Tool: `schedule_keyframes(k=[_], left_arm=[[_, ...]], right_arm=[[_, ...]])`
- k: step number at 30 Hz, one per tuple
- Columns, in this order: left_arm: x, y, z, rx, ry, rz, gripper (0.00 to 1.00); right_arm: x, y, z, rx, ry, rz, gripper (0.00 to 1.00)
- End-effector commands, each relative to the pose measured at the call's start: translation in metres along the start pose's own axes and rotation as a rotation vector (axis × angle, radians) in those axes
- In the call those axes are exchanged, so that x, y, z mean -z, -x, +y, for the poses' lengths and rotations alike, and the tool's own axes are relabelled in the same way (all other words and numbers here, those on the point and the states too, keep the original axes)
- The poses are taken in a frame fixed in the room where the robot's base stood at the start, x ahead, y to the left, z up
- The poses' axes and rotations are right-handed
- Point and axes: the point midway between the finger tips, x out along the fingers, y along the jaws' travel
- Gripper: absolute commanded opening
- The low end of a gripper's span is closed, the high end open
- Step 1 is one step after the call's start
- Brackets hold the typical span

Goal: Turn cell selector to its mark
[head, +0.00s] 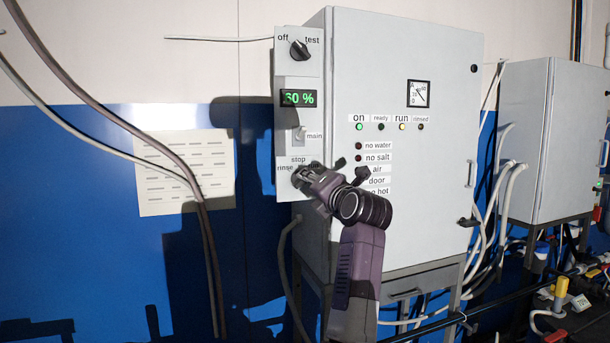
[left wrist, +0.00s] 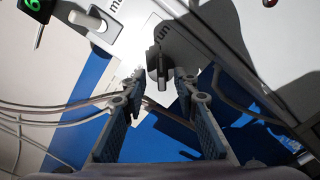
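The narrow control panel (head: 283,120) on the cabinet's left side carries a lower selector labelled rinse, stop and run. In the head view my left gripper (head: 310,178) covers most of this selector. In the left wrist view its dark knob (left wrist: 158,62) stands between the two fingertips of my left gripper (left wrist: 160,80), near the word run. The fingers are apart, with a small gap visible on each side of the knob. Which label the knob points at is hard to tell. My right gripper is in neither view.
Above on the panel are an off/test knob (head: 300,50), a green 60 % display (head: 299,98) and a main switch (head: 299,135). The grey cabinet (head: 430,200) has lamps and a gauge (head: 419,94). Hoses (head: 150,140) hang at the left, by a paper sheet (head: 180,175).

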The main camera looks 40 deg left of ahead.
Motion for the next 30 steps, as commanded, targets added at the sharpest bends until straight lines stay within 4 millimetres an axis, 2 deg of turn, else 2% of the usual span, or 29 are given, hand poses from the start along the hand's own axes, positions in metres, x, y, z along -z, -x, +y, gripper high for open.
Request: schedule_keyframes(k=[1, 6, 16, 17, 24, 30], left_arm=[[-0.001, -0.009, 0.003, 0.000, -0.004, 0.004, 0.28], [0.000, -0.027, 0.002, 0.000, -0.003, 0.003, 0.28], [0.001, -0.033, -0.001, 0.000, -0.001, 0.001, 0.28], [0.001, -0.033, -0.001, 0.000, -0.001, 0.001, 0.26], [0.001, -0.032, -0.001, 0.000, -0.001, 0.002, 0.00], [0.001, -0.032, -0.001, 0.000, 0.000, 0.002, 0.00]], right_arm=[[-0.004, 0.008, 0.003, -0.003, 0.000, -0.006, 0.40], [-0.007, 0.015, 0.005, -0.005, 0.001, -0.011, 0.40], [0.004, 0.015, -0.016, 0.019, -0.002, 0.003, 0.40], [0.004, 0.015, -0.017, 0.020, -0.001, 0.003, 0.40], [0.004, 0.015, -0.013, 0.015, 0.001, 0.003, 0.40], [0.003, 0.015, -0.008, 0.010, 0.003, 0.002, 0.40]])
